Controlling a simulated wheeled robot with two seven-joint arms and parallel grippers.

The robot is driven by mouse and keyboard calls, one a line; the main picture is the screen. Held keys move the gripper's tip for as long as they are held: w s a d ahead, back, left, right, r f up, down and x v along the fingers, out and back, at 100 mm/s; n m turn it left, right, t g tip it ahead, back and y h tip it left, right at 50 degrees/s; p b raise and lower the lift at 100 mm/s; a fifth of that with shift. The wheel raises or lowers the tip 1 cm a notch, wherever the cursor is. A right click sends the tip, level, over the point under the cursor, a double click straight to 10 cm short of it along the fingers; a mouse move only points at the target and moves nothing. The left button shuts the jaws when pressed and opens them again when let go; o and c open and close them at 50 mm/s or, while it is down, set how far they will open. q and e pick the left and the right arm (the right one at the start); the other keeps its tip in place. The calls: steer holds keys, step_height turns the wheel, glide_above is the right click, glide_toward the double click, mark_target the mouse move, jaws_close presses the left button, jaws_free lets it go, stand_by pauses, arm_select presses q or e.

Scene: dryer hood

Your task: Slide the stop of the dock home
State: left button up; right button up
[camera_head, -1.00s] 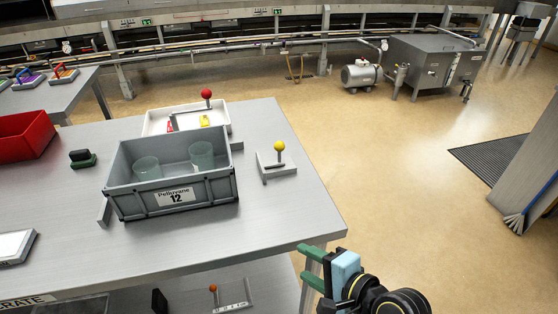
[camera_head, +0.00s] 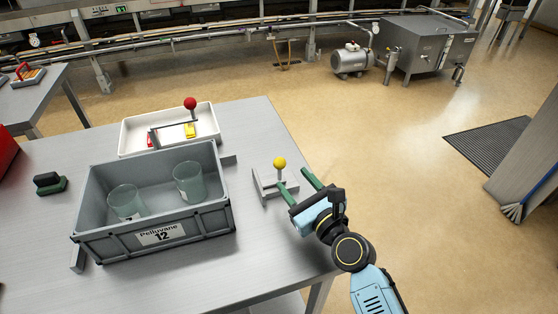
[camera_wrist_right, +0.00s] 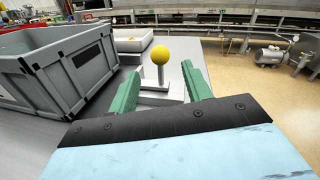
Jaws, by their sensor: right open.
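A small light-grey block with an upright post and a yellow ball knob (camera_head: 280,163) stands near the table's right edge, right of the grey crate. I take it for the stop, though I cannot tell for sure. My right gripper (camera_head: 297,181) is open and empty, its green fingers just right of the knob's post. In the right wrist view the yellow ball (camera_wrist_right: 160,54) shows beyond and between the fingertips (camera_wrist_right: 160,84), its post apparently not gripped. The grey crate (camera_head: 160,237), labelled "Pelluvane 12", stands between low grey pieces (camera_head: 77,260) on the table. My left gripper is not in view.
The crate holds two clear beakers (camera_head: 188,180). Behind it is a white tray (camera_head: 128,141) with red and yellow items and a red ball knob (camera_head: 190,103). A dark-green block (camera_head: 50,183) lies left.

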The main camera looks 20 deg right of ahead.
mark_target(283, 168)
steer(key=x, duration=0.7)
steer(key=shift+w, duration=0.45)
jaws_close()
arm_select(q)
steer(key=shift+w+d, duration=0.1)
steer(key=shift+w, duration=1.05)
arm_select(e)
steer(key=shift+a, duration=0.1)
